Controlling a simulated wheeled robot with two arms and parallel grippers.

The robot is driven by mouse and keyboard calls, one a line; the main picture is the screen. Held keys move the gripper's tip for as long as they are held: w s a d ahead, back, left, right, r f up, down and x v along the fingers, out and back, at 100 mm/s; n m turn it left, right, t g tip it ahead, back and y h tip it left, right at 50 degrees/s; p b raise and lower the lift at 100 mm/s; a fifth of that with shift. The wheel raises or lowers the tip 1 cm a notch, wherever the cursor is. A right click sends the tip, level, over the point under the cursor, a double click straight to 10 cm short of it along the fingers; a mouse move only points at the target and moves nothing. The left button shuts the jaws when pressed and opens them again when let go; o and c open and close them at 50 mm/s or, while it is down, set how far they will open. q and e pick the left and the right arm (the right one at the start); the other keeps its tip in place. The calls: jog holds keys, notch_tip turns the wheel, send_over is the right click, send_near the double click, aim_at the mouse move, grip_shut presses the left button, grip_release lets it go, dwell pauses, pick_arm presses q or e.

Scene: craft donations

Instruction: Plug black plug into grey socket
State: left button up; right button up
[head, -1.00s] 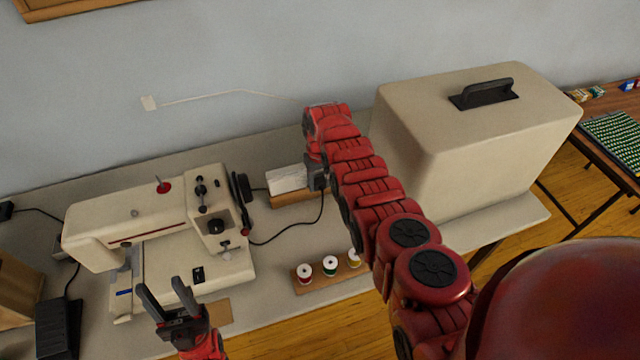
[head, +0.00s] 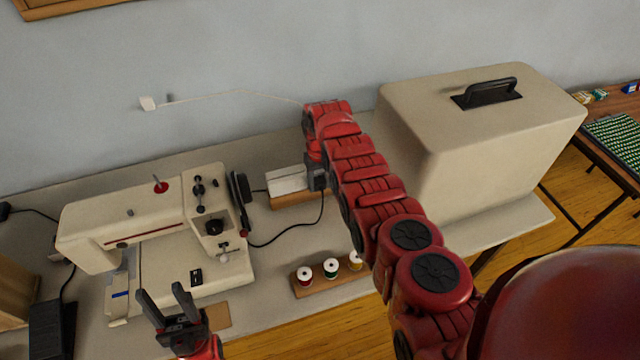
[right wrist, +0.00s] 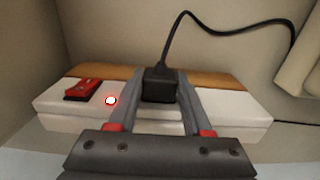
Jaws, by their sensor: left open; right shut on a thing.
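In the right wrist view, a black plug (right wrist: 160,86) with a black cord stands between the fingers of my right gripper (right wrist: 163,92), which is shut on it. The plug is at the pale power strip (right wrist: 235,108), over its middle. I cannot tell how deep it sits, and the grey socket itself is hidden behind the plug and fingers. In the head view the strip (head: 287,180) lies behind the sewing machine's right end, and my right gripper (head: 316,178) is at its right end. My left gripper (head: 162,293) is open and empty, in front of the sewing machine.
The strip has a red switch (right wrist: 83,89) and a lit red light (right wrist: 111,100). A cream sewing machine (head: 150,235) stands left, a large beige case (head: 470,130) right. A wooden rack (head: 330,278) of thread spools sits in front. The plug's cord (head: 290,232) loops across the table.

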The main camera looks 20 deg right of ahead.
jog(key=shift+w+b, duration=0.1)
jog(key=shift+b, duration=0.2)
jog(key=o, duration=1.3)
jog(key=shift+c, duration=0.2)
jog(key=shift+r, duration=0.1)
notch_tip(320, 180, up, 8)
jog(key=shift+r+b, duration=0.25)
jog(key=shift+b, duration=0.95)
notch_tip(320, 180, up, 9)
jog(key=p, duration=0.3)
jog(key=shift+f, duration=0.15)
